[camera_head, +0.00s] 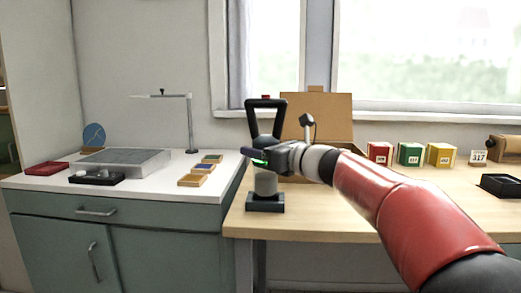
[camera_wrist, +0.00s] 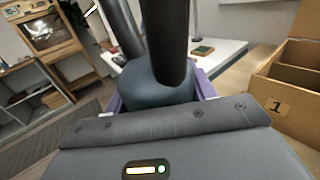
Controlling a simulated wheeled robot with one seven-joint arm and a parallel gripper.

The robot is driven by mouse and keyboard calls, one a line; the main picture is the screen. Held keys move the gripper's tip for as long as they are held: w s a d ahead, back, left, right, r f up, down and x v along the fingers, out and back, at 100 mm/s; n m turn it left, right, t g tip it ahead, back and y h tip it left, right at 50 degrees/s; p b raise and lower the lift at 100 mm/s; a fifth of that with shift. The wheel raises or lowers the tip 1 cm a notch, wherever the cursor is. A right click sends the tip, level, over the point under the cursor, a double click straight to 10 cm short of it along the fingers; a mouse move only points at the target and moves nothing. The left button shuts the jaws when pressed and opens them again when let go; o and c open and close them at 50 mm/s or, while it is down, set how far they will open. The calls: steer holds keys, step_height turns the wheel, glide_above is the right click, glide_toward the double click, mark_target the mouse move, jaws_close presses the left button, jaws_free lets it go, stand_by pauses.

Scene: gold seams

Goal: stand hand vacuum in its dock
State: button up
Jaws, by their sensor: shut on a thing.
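The black dock (camera_head: 265,203) is at the left front of the wooden table. The vacuum's lower end is at or just above the dock; I cannot tell whether it is fully seated.
An open cardboard box (camera_head: 318,105) stands behind my gripper. Red (camera_head: 380,153), green (camera_head: 411,154) and yellow (camera_head: 441,154) boxes stand to its right. A black tray (camera_head: 501,186) lies far right. The white counter (camera_head: 140,190) at left carries a lamp (camera_head: 190,122) and small trays.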

stand_by(0.4)
steer(key=o, duration=1.6)
steer(key=shift+f, duration=0.1)
steer(key=shift+c, duration=0.2)
steer(key=b+v, duration=0.1)
steer(key=v, duration=0.7)
steer(key=shift+b, duration=0.35)
